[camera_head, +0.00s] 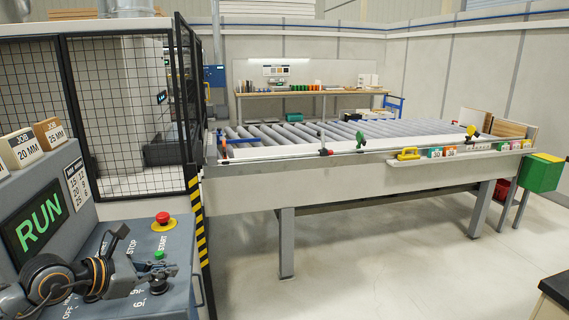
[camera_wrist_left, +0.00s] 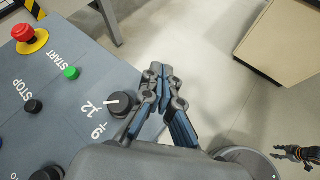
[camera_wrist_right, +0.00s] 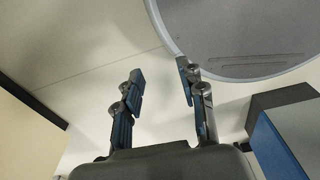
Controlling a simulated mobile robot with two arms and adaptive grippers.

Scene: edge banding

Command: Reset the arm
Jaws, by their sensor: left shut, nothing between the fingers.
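My left gripper (camera_head: 168,272) is over the lower right of the grey control panel (camera_head: 132,243), near a black rotary knob. In the left wrist view its fingers (camera_wrist_left: 164,74) are closed together and empty, with the tips beside a black knob (camera_wrist_left: 121,104) that has a white pointer. My right gripper (camera_wrist_right: 161,76) shows in its own wrist view with its fingers apart and nothing between them, above the floor. The panel has a red emergency button (camera_head: 162,217), a green START button (camera_head: 159,255) and a screen reading RUN (camera_head: 37,224).
A long roller table (camera_head: 330,185) stands ahead. A black mesh fence (camera_head: 120,110) with a yellow-striped post (camera_head: 201,240) rises behind the panel. A green bin (camera_head: 540,173) is at the right. A dark-topped cabinet corner (camera_head: 553,295) is at the lower right. The floor between is clear.

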